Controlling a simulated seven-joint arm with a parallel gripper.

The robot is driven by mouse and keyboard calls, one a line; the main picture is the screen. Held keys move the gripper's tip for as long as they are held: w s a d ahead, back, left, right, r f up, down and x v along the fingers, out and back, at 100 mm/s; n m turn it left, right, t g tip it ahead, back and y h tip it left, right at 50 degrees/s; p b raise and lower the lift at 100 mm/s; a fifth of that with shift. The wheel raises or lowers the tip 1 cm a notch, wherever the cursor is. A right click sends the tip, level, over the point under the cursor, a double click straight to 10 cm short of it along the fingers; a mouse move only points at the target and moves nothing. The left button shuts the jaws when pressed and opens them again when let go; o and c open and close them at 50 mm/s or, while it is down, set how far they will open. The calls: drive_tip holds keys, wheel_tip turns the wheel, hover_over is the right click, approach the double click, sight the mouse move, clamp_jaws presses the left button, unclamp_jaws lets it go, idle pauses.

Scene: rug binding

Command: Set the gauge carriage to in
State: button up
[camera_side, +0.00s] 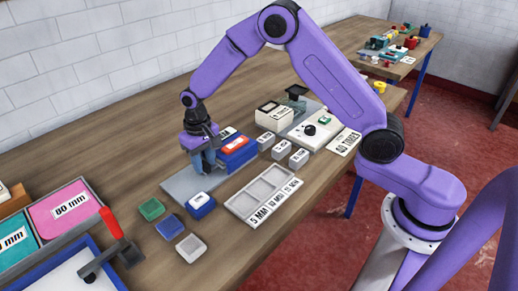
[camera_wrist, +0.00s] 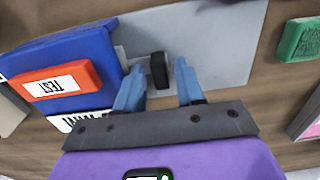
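A blue gauge-like box with a red TEST block on it (camera_side: 236,150) stands at the right end of a grey plate (camera_side: 180,187); the blue box (camera_wrist: 85,50) is at the left in the wrist view. A black upright knob (camera_wrist: 160,72) stands beside it over the grey plate (camera_wrist: 215,40); it may be the carriage handle. My gripper (camera_side: 204,166) is low over the plate, beside the blue box. In the wrist view my gripper (camera_wrist: 160,86) is open, its blue fingers either side of the knob with gaps. Any scale or in marking is hidden or unreadable.
In front lie a green block (camera_side: 151,209), two blue blocks (camera_side: 170,227) and a white block (camera_side: 191,248). A compartment tray (camera_side: 240,207) with millimetre labels is nearby. Several small grey blocks (camera_side: 281,149) and a knob panel (camera_side: 310,130) stand behind. A red-handled tool (camera_side: 110,223) is at left.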

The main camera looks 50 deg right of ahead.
drive_tip(key=a, duration=0.9)
drive_tip(key=shift+a+r, duration=0.2)
drive_tip(key=shift+a, duration=0.05)
wheel_tip(320, 180, up, 17)
drive_tip(key=s+d+n, duration=0.4)
drive_tip(key=s+d, duration=0.1)
drive_tip(key=s, duration=0.7)
drive_tip(key=s+d+n, duration=0.4)
drive_tip(key=s+d, duration=0.2)
drive_tip(key=s, duration=0.7)
drive_tip(key=shift+f+n, duration=0.25)
drive_tip(key=shift+n, duration=0.15)
drive_tip(key=shift+w+a, duration=0.1)
drive_tip(key=w+a+m, duration=0.4)
drive_tip(key=w+a, duration=0.1)
drive_tip(key=w, duration=0.7)
drive_tip(key=w+a+m, duration=0.5)
drive_tip(key=w, duration=0.8)
wheel_tip(320, 180, down, 16)
drive_tip(key=shift+s+f, duration=0.1)
drive_tip(key=shift+f, duration=0.15)
